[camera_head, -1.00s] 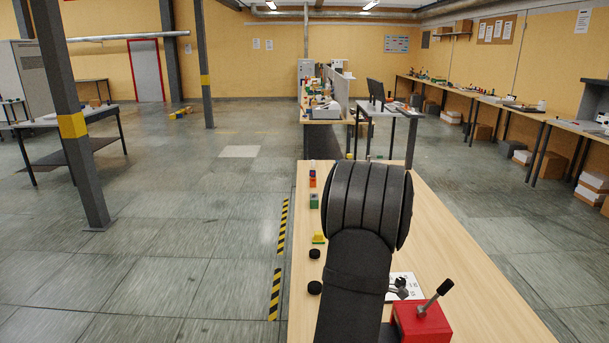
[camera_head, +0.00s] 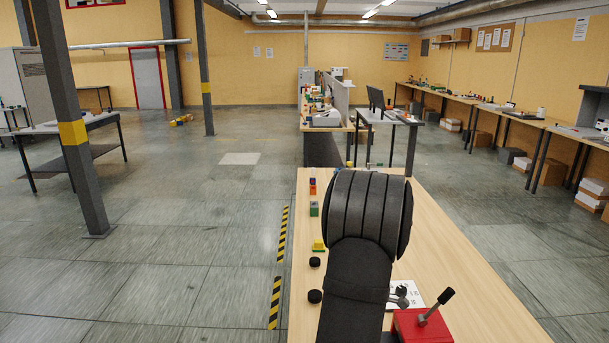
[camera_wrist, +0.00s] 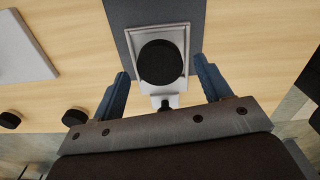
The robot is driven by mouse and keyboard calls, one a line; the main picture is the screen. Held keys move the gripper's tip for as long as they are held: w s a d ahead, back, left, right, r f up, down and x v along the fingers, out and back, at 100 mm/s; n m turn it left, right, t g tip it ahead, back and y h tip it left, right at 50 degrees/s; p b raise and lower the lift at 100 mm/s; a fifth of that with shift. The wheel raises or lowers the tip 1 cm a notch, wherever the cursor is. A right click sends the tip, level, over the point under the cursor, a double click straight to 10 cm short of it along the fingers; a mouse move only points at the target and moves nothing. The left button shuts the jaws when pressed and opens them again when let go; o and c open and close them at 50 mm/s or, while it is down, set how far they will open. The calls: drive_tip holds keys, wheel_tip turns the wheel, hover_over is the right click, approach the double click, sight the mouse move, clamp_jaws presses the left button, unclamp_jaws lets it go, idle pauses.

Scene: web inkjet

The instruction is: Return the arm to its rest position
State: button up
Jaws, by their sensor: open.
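My gripper (camera_wrist: 163,88) is open in the wrist view, its two blue fingers apart. A round black object (camera_wrist: 160,63) shows between the fingers, seated on a light grey square holder (camera_wrist: 188,32). I cannot tell how far below the fingers it is; it does not look gripped. In the head view my dark arm stands over the wooden table (camera_head: 450,270) and hides the gripper and this holder.
Small coloured blocks (camera_head: 313,208) stand further back. A red box with a lever (camera_head: 422,324) is at the front right. The table's right side is clear.

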wheel_tip(320, 180, down, 2)
drive_tip(key=shift+f, duration=0.1)
wheel_tip(320, 180, up, 5)
drive_tip(key=shift+d+f, duration=0.1)
drive_tip(key=s+d+r, duration=0.7)
drive_tip(key=s+d, duration=0.1)
drive_tip(key=s, duration=0.1)
drive_tip(key=shift+m, duration=0.4)
drive_tip(key=w+a+f, duration=0.3)
drive_tip(key=w+a, duration=0.3)
drive_tip(key=a, duration=0.1)
drive_tip(key=w+a+f, duration=0.4)
drive_tip(key=w+a, duration=0.3)
drive_tip(key=w+a+f, duration=0.4)
drive_tip(key=w+a, duration=0.2)
drive_tip(key=a, duration=0.1)
drive_tip(key=shift+w, duration=0.25)
drive_tip(key=shift+f, duration=0.35)
